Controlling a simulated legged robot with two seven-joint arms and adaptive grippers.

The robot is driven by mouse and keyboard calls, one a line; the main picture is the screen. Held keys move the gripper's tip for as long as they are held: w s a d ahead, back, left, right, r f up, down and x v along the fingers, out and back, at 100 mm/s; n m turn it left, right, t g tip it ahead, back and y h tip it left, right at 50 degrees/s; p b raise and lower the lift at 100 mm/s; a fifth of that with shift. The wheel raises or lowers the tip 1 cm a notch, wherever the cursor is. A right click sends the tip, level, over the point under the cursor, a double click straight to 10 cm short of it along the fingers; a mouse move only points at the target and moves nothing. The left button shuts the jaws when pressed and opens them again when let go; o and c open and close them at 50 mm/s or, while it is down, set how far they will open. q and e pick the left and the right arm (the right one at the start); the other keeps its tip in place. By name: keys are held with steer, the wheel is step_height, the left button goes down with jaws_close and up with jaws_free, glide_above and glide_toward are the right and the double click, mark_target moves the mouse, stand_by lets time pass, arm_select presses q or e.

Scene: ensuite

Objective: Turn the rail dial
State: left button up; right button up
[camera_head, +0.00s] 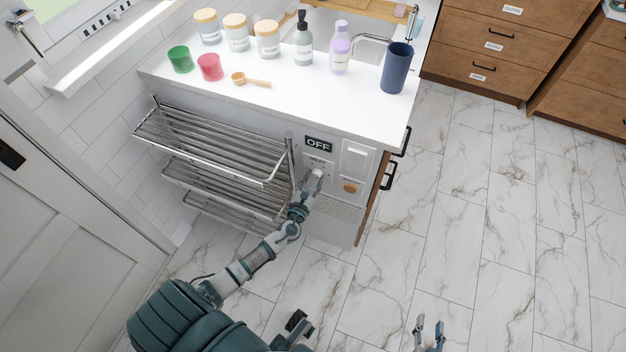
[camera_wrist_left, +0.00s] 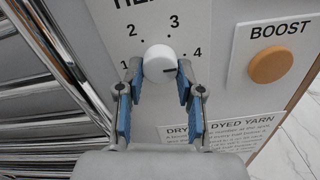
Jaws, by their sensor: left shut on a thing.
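The rail dial (camera_wrist_left: 158,64) is a round white knob on the heat panel, with the numbers 1 to 4 around it. Its dark mark sits at the right side, towards the 4. My left gripper (camera_wrist_left: 158,88) is shut on the dial, one blue-padded finger at each side. In the head view the dial (camera_head: 319,171) is partly covered by my left gripper (camera_head: 313,180). The display (camera_head: 318,144) above it reads OFF. My right gripper (camera_head: 429,327) is open and empty over the floor at the bottom.
A chrome towel rail (camera_head: 215,140) stands close left of the panel. An orange BOOST button (camera_wrist_left: 271,64) and a white switch (camera_head: 354,158) are to the right. Jars, bottles and cups stand on the white counter (camera_head: 300,95). The marble floor to the right is clear.

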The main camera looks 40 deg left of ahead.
arm_select(q)
steer(key=shift+s+f, duration=0.1)
steer(key=shift+f, duration=0.2)
steer(key=o, duration=0.9)
steer(key=shift+o, duration=1.2)
steer(key=shift+r, duration=0.1)
steer(key=v, duration=1.1)
steer(key=shift+s, duration=0.4)
